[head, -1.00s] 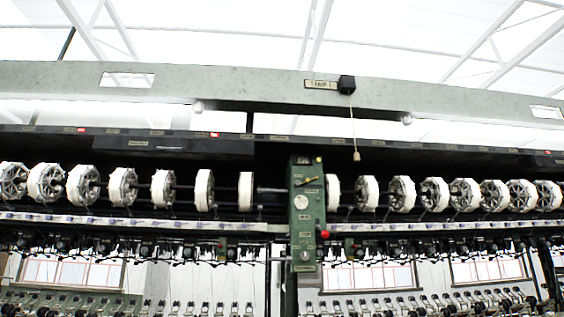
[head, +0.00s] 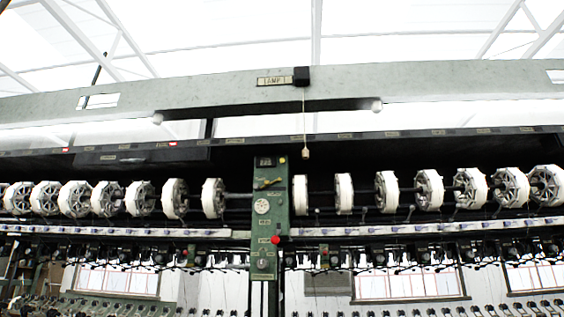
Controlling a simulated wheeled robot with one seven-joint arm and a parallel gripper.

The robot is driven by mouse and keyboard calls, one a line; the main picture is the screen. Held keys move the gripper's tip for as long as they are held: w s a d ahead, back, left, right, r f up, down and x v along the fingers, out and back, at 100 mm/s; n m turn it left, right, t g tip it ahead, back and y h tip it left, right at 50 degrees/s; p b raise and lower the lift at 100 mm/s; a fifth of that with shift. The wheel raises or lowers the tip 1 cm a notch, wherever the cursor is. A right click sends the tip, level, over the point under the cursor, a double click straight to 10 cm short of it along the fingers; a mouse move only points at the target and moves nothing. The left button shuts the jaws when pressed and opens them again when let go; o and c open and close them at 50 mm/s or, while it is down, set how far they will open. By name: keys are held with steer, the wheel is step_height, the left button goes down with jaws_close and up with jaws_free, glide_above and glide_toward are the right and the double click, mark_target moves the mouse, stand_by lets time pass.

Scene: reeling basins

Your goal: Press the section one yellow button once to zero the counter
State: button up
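A green control panel (head: 268,222) stands upright a little left of the middle of the head view. A small dark counter window (head: 265,162) is at its top. A tiny yellow spot (head: 282,160), which looks like a button, sits just right of the window. Its label is too small to read. A brass lever (head: 267,183), a round pale dial (head: 262,206) and a red knob (head: 276,240) are lower on the panel. My gripper is not in view.
Rows of white reels (head: 429,188) run along both sides of the panel. A grey beam (head: 200,93) crosses above, with a lamp sign (head: 274,81), a black box (head: 301,76) and a hanging pull cord (head: 305,152) near the panel's upper right.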

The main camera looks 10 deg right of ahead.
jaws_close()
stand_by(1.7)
